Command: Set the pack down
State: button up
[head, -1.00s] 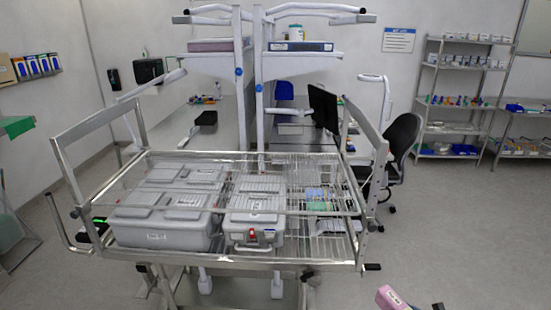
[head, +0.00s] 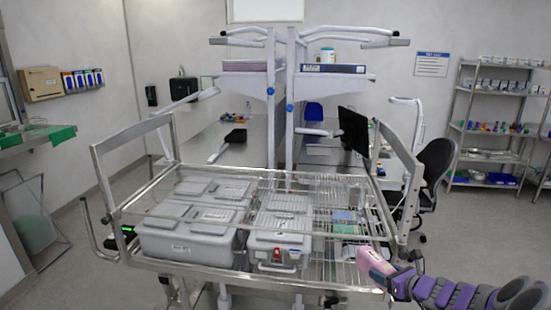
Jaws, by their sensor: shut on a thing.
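A pink pack (head: 374,266) with a white label shows at the lower right, over the right front corner of the wire-rack cart (head: 215,274). My gripper (head: 393,281), dark and purple, is shut on the pack's right end. The pack is tilted, its far end pointing up and left. I cannot tell whether it touches the cart's rim. Part of the pack's right end is hidden by the gripper.
Grey lidded containers (head: 188,240) fill the cart's left and middle. Small blue and green packs (head: 345,222) lie on the wire at right. Rails (head: 133,143) rise at both ends. A black chair (head: 436,165) and shelves (head: 489,130) stand beyond.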

jog(key=w+a+r+b, duration=0.2)
jog(key=a+r, duration=0.6)
jog(key=a, duration=0.4)
jog(key=s+a+r+m+h+b, duration=0.1)
jog(key=s+a+r, duration=0.2)
jog(key=s+a, duration=0.35)
jog(key=shift+t, duration=0.3)
jog(key=f, duration=0.2)
jog(key=a+f, duration=0.1)
jog(key=f, duration=0.2)
jog(key=shift+a+f, duration=0.1)
jog(key=shift+f, duration=0.1)
